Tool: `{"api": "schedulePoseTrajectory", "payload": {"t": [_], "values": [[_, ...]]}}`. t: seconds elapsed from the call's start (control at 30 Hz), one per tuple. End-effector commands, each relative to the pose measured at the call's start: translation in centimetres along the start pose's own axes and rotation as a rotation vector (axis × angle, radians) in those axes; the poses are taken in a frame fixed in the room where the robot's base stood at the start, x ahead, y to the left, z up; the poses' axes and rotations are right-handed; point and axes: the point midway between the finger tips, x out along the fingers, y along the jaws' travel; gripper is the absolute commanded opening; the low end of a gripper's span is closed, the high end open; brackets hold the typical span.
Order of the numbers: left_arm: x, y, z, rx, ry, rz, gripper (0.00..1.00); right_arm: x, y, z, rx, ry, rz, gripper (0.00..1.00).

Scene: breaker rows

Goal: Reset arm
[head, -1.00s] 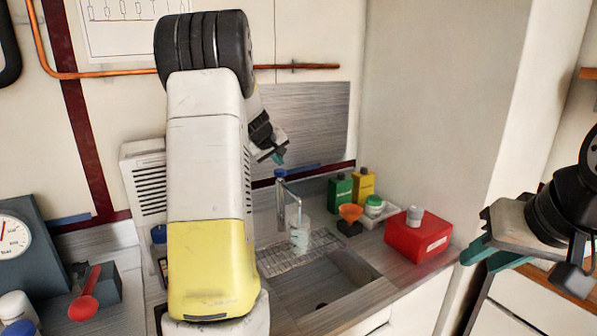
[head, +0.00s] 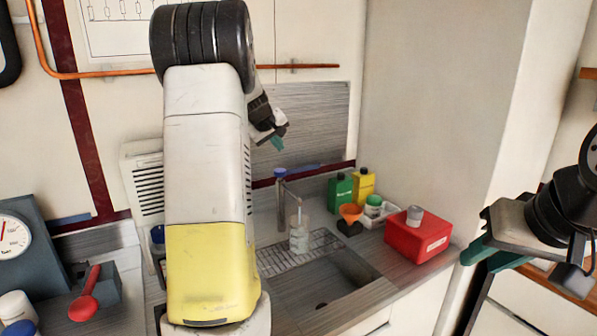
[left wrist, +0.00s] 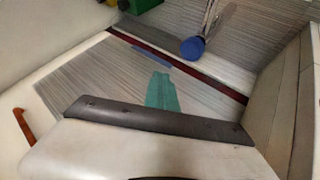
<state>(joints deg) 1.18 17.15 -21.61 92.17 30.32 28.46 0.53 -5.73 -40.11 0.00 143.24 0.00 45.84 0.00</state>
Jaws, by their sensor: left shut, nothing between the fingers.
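My left arm rises in front of the counter in the head view, with a white and yellow link and a black joint at the top. My left gripper (head: 278,142) hangs behind this arm, in front of the grey back panel (head: 318,125) and above the sink. Its teal fingers are together and empty, and they also show in the left wrist view (left wrist: 160,88). My right gripper (head: 478,254) is at the right edge, with teal fingers pointing left and down. Its finger gap is not clear, and I see nothing held.
A tap (head: 282,200) with a blue top stands by the sink (head: 340,285). A bottle (head: 299,235) stands on the rack. Green (head: 340,193) and yellow bottles (head: 364,186), an orange funnel (head: 350,212) and a red box (head: 418,238) line the counter. A gauge (head: 12,236) is at left.

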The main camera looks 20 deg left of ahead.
Motion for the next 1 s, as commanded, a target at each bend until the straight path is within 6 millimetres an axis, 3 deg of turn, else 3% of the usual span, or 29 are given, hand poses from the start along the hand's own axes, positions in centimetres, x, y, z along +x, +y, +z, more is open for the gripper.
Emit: {"api": "schedulePoseTrajectory", "payload": {"t": [0.7,0.77,0.87,1.0], "values": [[-0.4,0.1,0.3,0.004,-0.006,0.004,0.00,0.0,0.0,0.0,0.000,0.000,0.000,0.30],[-1.4,0.5,1.1,0.015,-0.018,0.013,0.00,0.0,0.0,0.0,0.000,0.000,0.000,0.30],[-4.4,1.6,3.8,0.056,-0.058,0.041,0.00,0.0,0.0,0.0,0.000,0.000,0.000,0.30],[-10.7,3.0,10.3,0.170,-0.143,0.090,0.00,0.0,0.0,0.0,0.000,0.000,0.000,0.30]]}}
